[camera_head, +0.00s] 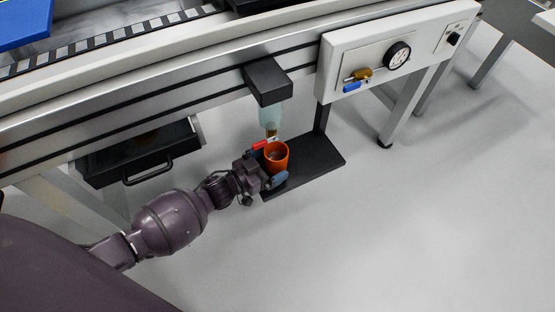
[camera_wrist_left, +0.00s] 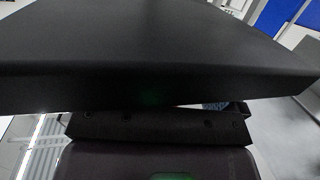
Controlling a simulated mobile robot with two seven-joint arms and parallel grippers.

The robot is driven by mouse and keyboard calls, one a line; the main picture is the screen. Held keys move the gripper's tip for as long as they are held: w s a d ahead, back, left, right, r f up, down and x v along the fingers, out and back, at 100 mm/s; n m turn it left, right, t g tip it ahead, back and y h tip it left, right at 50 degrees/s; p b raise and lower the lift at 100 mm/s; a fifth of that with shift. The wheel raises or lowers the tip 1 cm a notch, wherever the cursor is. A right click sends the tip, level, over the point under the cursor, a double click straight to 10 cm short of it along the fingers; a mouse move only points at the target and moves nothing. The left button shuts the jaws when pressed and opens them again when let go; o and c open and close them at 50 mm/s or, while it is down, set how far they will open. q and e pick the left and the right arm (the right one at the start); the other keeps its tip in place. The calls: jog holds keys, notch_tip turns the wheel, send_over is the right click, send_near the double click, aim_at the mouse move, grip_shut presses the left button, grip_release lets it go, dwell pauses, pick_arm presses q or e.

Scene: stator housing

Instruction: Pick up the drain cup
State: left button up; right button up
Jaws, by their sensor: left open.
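The drain cup (camera_head: 277,156) is an orange, open-topped cup standing upright on a black shelf plate (camera_head: 320,163) in the head view. It is below a clear bowl (camera_head: 270,116) with a brass-coloured fitting and a red lever (camera_head: 260,145) at its bottom. My left gripper (camera_head: 270,165) is open at the cup's left side, with a blue-grey finger pad (camera_head: 279,178) at the cup's lower front. The other finger is largely hidden, and I cannot tell whether the pads touch the cup. The left wrist view shows mostly a dark slab, without the cup. My right gripper is not in view.
A black drawer (camera_head: 140,158) with a handle is left of the cup. The bench rail runs above. The floor (camera_head: 420,210) at right is clear.

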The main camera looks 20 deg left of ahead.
aim_at(284, 151)
pick_arm(q)
jog(key=shift+w+d+f, duration=0.2)
jog(key=shift+w+d, duration=0.05)
jog(key=shift+w, duration=0.2)
jog(key=shift+w+d+f, duration=0.2)
jog(key=shift+w, duration=0.2)
jog(key=shift+w+d+r+b, duration=0.1)
jog(key=shift+w+r+b, duration=0.05)
jog(key=shift+w+b, duration=0.15)
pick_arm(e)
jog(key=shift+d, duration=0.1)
pick_arm(q)
jog(key=c, duration=1.1)
jog(key=shift+o, duration=0.2)
jog(key=shift+r, duration=0.15)
jog(key=shift+r+p, duration=0.3)
jog(key=shift+r, duration=0.05)
jog(key=shift+w+r+p, duration=0.15)
jog(key=shift+r+p, duration=0.15)
jog(key=shift+r, duration=0.25)
jog(key=f+p+v, duration=0.2)
jog(key=p+v, duration=0.1)
jog(key=v, duration=1.5)
jog(key=shift+s+f, duration=0.25)
jog(key=shift+f, duration=0.35)
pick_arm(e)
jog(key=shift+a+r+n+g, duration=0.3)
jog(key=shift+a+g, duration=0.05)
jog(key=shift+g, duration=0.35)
